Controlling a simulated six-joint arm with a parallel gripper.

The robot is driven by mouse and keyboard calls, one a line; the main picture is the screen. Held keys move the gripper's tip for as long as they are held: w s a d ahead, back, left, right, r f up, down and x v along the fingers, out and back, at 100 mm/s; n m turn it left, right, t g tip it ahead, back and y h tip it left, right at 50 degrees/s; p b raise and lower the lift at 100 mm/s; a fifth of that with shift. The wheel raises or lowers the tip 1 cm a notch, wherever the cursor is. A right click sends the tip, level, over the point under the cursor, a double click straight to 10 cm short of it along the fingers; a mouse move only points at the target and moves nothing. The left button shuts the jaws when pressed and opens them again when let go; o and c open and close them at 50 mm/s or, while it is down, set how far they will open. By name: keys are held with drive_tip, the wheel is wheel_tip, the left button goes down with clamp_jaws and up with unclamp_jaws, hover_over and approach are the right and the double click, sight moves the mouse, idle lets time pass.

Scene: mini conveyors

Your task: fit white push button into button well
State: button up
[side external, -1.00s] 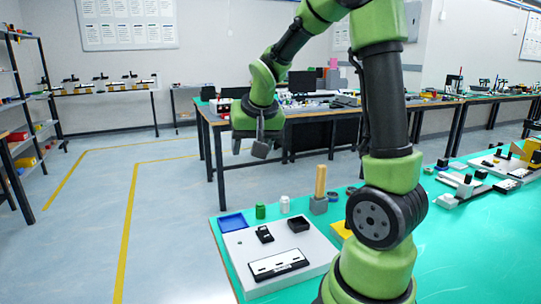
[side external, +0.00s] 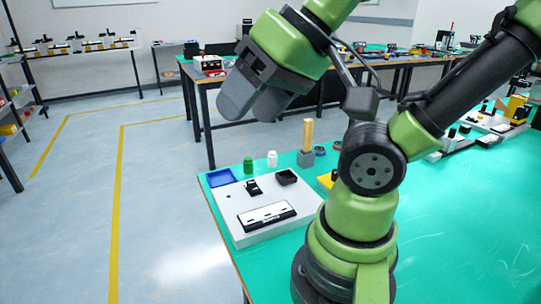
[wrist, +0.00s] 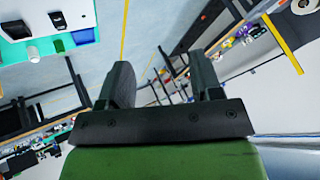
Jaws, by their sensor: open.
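My gripper (side external: 250,92) is high in the air above and behind the grey board (side external: 240,234), well apart from it. In the wrist view my gripper (wrist: 163,80) has its two dark fingers spread with nothing between them. A small white cylinder (side external: 272,159), which looks like the white push button, stands upright behind the board, beside a green one (side external: 248,165). The board carries a black part (side external: 253,188), a black open cup (side external: 287,177) and a black-and-white panel (side external: 267,215). I cannot tell for sure which feature is the button well.
A blue tray (side external: 221,178) lies at the board's back left. A wooden peg (side external: 308,136) stands in a grey block at the back right. The green table's (side external: 440,230) right front is clear. The table edge lies left of the board.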

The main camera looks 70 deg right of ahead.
drive_tip(key=w+d+n+g+h, duration=0.2)
drive_tip(key=w+d+n+h, duration=0.15)
drive_tip(key=w+d, duration=0.4)
drive_tip(key=n+g+h, duration=0.3)
drive_tip(key=n+g, duration=0.4)
drive_tip(key=n, duration=0.7)
hover_over(272, 152)
drive_tip(key=a, duration=0.3)
drive_tip(key=f, duration=2.3)
drive_tip(key=shift+w+f, duration=0.3)
drive_tip(key=shift+w, duration=0.1)
drive_tip(key=shift+d+x, duration=0.1)
drive_tip(key=shift+x, duration=1.5)
drive_tip(key=shift+d+x, duration=0.15)
drive_tip(key=shift+x, duration=1.45)
drive_tip(key=shift+r+y, duration=0.15)
drive_tip(key=shift+y, duration=0.1)
drive_tip(key=c, duration=1.1)
